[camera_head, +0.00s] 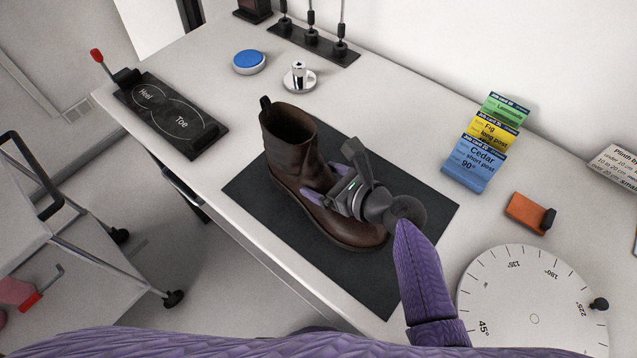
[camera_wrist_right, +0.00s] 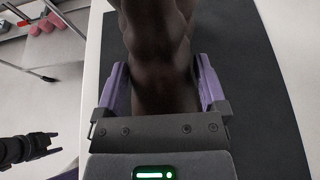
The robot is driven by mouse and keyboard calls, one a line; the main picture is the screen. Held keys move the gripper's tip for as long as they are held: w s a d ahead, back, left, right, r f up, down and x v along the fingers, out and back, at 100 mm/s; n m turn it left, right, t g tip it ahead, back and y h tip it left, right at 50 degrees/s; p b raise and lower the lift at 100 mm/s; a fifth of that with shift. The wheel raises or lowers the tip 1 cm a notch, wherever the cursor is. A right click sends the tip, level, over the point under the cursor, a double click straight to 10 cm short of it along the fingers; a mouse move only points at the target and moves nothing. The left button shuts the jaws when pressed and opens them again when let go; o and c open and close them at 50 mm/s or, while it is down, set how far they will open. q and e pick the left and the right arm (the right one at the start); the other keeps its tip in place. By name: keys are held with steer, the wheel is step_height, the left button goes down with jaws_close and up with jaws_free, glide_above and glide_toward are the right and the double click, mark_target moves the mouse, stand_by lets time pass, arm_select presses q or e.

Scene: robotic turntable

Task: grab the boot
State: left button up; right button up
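A brown leather boot (camera_head: 290,139) stands upright on a dark mat (camera_head: 262,205), its toe toward the lower right in the head view. My right gripper (camera_head: 327,184) reaches over the boot's instep, with one purple finger on each side. In the right wrist view, the boot (camera_wrist_right: 160,40) lies between the wide-set fingers of the right gripper (camera_wrist_right: 163,85). Firm contact with the leather does not show. My left gripper is not in the head view.
A white turntable dial (camera_head: 535,310) lies at the lower right. A Heel/Toe plate (camera_head: 170,115), a blue button (camera_head: 249,61) and a metal knob (camera_head: 299,77) are at the back left. Label cards (camera_head: 478,158) and an orange block (camera_head: 527,212) lie at right. A cart (camera_head: 70,275) stands left.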

jaws_close()
